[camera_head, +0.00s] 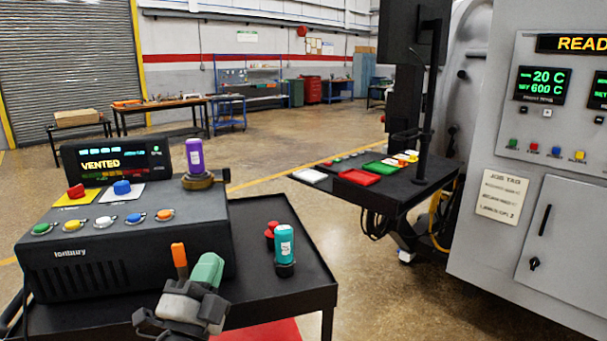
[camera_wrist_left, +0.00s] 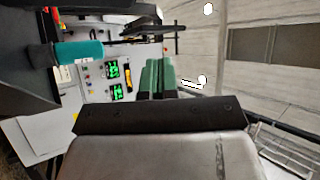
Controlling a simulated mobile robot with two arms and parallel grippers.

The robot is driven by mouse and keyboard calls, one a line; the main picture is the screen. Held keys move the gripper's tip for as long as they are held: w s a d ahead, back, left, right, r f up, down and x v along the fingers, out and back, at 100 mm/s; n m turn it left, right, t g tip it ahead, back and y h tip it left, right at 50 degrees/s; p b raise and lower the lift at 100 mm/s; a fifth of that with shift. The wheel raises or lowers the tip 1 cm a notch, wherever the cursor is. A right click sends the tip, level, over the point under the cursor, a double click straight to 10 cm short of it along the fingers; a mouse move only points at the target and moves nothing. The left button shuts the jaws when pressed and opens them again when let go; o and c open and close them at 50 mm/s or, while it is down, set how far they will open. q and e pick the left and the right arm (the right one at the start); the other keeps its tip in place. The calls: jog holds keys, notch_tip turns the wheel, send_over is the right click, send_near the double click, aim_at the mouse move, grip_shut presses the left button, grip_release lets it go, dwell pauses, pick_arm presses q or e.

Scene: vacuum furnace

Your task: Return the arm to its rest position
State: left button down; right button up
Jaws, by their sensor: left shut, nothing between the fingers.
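My left gripper (camera_head: 210,265) is at the bottom centre-left of the head view, in front of the console's right front corner. Its green fingers are closed together and hold nothing. They also show closed in the left wrist view (camera_wrist_left: 158,78). An orange upright piece (camera_head: 180,261) shows beside the green fingers; I cannot tell what it belongs to. A teal cylinder with a white label (camera_head: 284,246) stands on the black cart, to the right of the gripper and apart from it; it also shows in the left wrist view (camera_wrist_left: 78,51). My right gripper is not in view.
The console (camera_head: 125,240) reads VENTED and has coloured buttons; a purple-capped item (camera_head: 195,157) stands on it. A red knob (camera_head: 272,230) is beside the teal cylinder on the black cart (camera_head: 310,285). A second table (camera_head: 395,187) and the grey furnace (camera_head: 480,240) stand right, with open floor between.

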pick_arm(q)
jog(key=s+a+f+n+g+y, duration=0.4)
jog(key=s+f+n+g, duration=0.2)
jog(key=f, duration=0.5)
jog(key=s+a+f+n+g+y, duration=0.3)
jog(key=s+f+n+g+y, duration=0.15)
jog(key=f+n, duration=0.4)
jog(key=s+d+f+g+h, duration=0.1)
jog(key=s+f+g+h, duration=0.1)
jog(key=s+f+g, duration=0.5)
jog(key=s+d+f+g+h, duration=0.1)
jog(key=s+f+g+h, duration=0.2)
jog(key=s, duration=0.8)
notch_tip(320, 180, down, 25)
jog(key=y, duration=0.1)
jog(key=s+a+f+g, duration=0.2)
jog(key=s+a+f, duration=0.1)
jog(key=s+f, duration=1.3)
notch_tip(320, 180, down, 2)
jog(key=shift+s, duration=0.3)
